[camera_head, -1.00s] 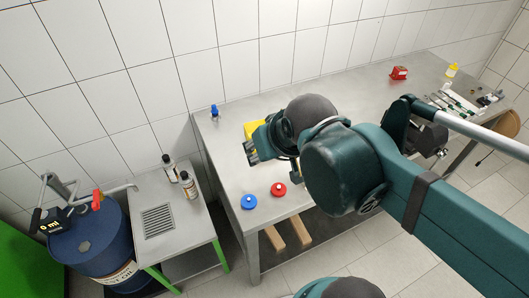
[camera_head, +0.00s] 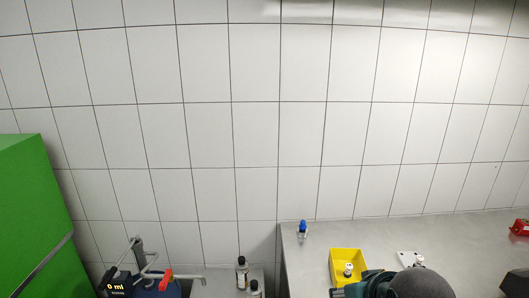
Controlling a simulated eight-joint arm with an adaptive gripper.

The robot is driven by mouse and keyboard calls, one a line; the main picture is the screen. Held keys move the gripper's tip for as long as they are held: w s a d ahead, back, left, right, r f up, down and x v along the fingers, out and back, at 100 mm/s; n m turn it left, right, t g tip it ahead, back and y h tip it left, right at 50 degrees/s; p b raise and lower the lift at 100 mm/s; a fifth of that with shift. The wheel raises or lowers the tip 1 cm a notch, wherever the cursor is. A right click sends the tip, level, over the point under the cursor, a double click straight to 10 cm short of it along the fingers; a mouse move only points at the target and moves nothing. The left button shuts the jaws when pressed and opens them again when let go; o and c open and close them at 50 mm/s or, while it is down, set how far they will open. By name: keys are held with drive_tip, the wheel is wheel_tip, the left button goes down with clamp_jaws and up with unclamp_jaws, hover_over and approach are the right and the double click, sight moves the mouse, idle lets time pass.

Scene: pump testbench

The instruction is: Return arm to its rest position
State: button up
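Part of my arm shows at the bottom edge of the view, a teal link with a dark rounded joint. My gripper (camera_head: 344,291) is at the bottom edge, just in front of the yellow bin (camera_head: 336,257). It is mostly cut off, so its fingers and anything between them cannot be made out. The rest of the arm is below the view.
The grey metal table (camera_head: 460,228) stands against the white tiled wall. A blue-topped item (camera_head: 303,228) stands at its back left, and a red object (camera_head: 519,228) lies at the far right. Bottles (camera_head: 242,272), a blue drum (camera_head: 160,290) and a green cabinet (camera_head: 35,215) are at left.

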drive_tip(key=shift+f+b, duration=1.35)
drive_tip(key=shift+f, duration=0.45)
